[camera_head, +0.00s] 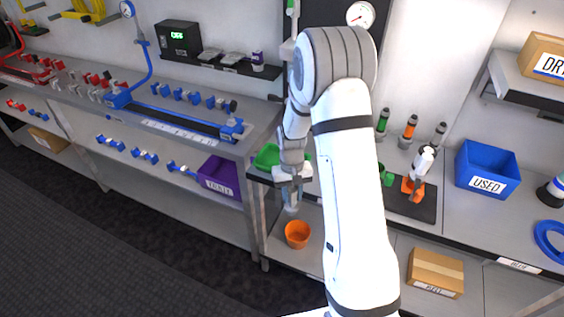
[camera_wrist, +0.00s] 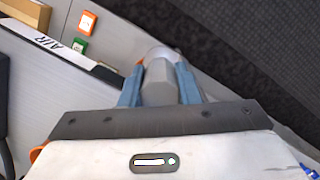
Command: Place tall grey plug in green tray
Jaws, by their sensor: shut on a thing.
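My gripper (camera_head: 291,201) is shut on a grey plug. In the wrist view, the plug (camera_wrist: 158,88) sits between the two blue fingers, with a faceted body and a paler round end. The gripper hangs in front of the bench edge, above the lower shelf. The green tray (camera_head: 267,156) lies on the bench top just behind and left of the gripper. My arm and gripper hide part of the tray.
An orange cup (camera_head: 298,235) stands on the lower shelf below the gripper. A purple bin (camera_head: 220,176) stands to the left. On the right are a dark mat (camera_head: 413,205) with an orange holder and a blue USED bin (camera_head: 487,168). The dark floor in front is clear.

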